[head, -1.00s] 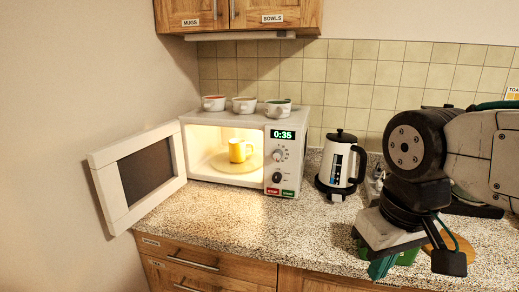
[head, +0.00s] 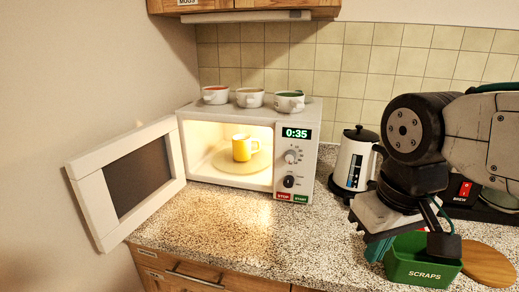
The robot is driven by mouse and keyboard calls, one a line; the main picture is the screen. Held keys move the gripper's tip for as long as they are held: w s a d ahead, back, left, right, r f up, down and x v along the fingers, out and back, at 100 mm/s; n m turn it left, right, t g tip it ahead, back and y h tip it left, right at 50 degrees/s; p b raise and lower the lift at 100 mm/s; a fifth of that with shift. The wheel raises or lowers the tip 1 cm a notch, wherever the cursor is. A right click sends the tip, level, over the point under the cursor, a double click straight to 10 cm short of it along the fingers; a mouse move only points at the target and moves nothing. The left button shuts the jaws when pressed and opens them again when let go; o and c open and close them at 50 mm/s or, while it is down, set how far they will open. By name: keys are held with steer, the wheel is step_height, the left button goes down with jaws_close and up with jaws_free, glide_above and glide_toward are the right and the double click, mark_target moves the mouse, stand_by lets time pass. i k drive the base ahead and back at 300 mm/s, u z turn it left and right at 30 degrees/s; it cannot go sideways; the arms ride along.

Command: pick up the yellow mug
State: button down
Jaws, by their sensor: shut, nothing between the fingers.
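The yellow mug (head: 241,148) stands upright on the round turntable (head: 228,160) inside the lit microwave (head: 183,145). The microwave door (head: 92,160) is swung wide open to the left. My gripper (head: 378,250) hangs at the right above the counter, just left of the green scraps bin, well apart from the mug. Its fingers are shut and it holds nothing visible. The fingertips are small and partly hidden in this view.
Several cups or bowls (head: 249,97) stand on the microwave. A kettle (head: 350,165) stands right of it. A green SCRAPS bin (head: 424,277) and a round wooden board (head: 488,266) are at the right. The speckled counter (head: 225,220) before the microwave is clear.

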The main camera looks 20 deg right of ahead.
mark_target(242, 142)
steer(key=u, duration=0.45)
steer(key=k, duration=0.55)
steer(key=u, duration=1.25)
steer(key=i, duration=1)
steer(key=z, duration=0.7)
steer(key=i, duration=0.4)
steer(key=z, duration=0.35)
